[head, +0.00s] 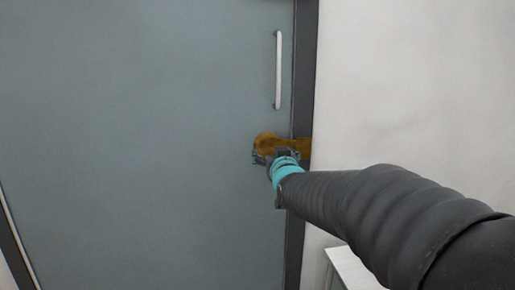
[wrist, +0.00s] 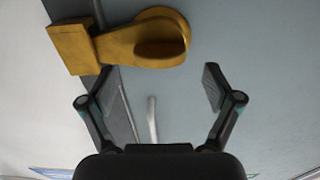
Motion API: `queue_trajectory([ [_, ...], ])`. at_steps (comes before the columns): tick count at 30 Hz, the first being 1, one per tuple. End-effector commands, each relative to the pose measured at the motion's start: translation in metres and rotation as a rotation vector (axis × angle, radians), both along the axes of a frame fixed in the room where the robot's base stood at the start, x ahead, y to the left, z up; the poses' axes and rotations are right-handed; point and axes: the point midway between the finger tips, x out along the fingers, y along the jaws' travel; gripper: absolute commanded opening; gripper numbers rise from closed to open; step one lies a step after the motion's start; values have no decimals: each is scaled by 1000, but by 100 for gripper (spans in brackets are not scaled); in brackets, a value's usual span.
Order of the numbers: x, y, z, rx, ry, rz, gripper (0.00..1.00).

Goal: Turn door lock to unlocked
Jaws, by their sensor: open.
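The door lock (head: 268,140) is a brass-coloured fitting on the grey-blue door (head: 140,130), near its right edge. In the wrist view the lock (wrist: 120,42) shows a block on the left side and a rounded end with a dark oval knob or recess (wrist: 161,48) on the right. My gripper (head: 264,158) is at the lock in the head view and covers its lower part. In the wrist view my gripper (wrist: 160,85) is open, its two fingers apart and empty, with the lock just beyond the fingertips. Contact cannot be told.
A white vertical handle (head: 278,70) is on the door above the lock; it also shows between my fingers in the wrist view (wrist: 152,120). A dark door frame (head: 304,70) borders a pale wall (head: 420,80). A white cabinet (head: 350,265) stands at the lower right.

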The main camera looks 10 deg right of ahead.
Motion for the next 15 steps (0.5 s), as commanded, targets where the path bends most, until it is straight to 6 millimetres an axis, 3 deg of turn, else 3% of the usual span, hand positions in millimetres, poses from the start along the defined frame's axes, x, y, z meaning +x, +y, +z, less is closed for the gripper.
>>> queue_trajectory([
  [6, 28, 0, 0, 0, 1, 0, 90],
  [15, 39, 0, 0, 0, 0, 0, 90],
])
